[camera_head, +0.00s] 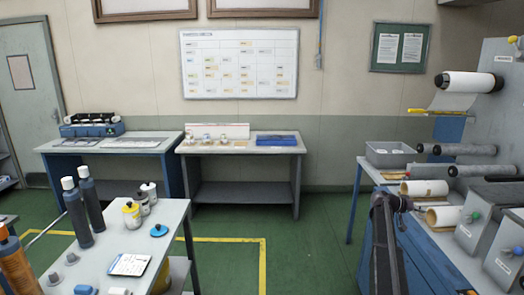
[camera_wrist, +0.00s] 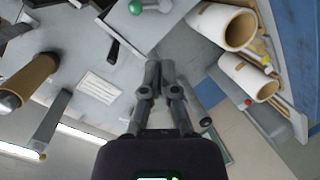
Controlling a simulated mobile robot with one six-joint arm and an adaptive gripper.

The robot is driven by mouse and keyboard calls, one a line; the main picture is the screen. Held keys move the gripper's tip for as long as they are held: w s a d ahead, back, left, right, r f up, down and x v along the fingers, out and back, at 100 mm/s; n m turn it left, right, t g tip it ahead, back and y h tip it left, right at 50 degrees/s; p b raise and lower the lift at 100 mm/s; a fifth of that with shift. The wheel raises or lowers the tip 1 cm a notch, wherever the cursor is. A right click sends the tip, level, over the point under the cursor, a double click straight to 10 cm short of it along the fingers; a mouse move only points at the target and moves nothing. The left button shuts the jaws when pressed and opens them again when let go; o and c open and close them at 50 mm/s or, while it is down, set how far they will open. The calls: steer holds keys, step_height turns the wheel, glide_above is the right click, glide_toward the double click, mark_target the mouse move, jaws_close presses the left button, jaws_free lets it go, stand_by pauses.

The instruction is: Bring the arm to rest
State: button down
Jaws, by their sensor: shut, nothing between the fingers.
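My gripper (camera_wrist: 160,72) shows in the wrist view with its grey fingers together and nothing held between them. It hangs in front of the rewinder machine (camera_wrist: 88,52), whose grey panel fills the upper left of that view. I cannot tell its exact distance from the panel. In the head view a dark link of my arm stands at the lower right, in front of the blue machine bench (camera_head: 430,262). My gripper's fingers cannot be made out there.
White rolls with brown cores (camera_wrist: 228,28) lie close to my gripper's right; they also show on the bench (camera_head: 425,188). A grey bin (camera_head: 390,154) stands behind. A table with bottles (camera_head: 120,250) is at left. Green floor (camera_head: 310,235) between is clear.

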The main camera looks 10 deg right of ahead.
steer(key=s+a+f+n+t+y, duration=0.1)
steer(key=s+a+f+n+y, duration=0.2)
steer(key=a, duration=0.9)
steer(key=s+a+f+t+y, duration=0.1)
steer(key=s+a+f+y, duration=0.2)
steer(key=a, duration=0.8)
steer(key=s+a+f+n+t+y, duration=0.15)
steer(key=a+f, duration=0.35)
steer(key=a, duration=0.7)
steer(key=s+a+f+n+y, duration=0.1)
steer(key=s+a+y, duration=0.1)
steer(key=s+a, duration=0.3)
steer(key=s+a+f+n+y, duration=0.1)
steer(key=s+a, duration=0.4)
steer(key=a, duration=0.6)
steer(key=s+a+n+y, duration=0.3)
steer(key=s+a+y, duration=0.1)
steer(key=a, duration=0.4)
steer(key=shift+s+a+f+g, duration=0.4)
steer(key=shift+s+g, duration=0.05)
steer(key=shift+s, duration=0.3)
steer(key=shift+w+n, duration=0.1)
steer(key=shift+n, duration=0.15)
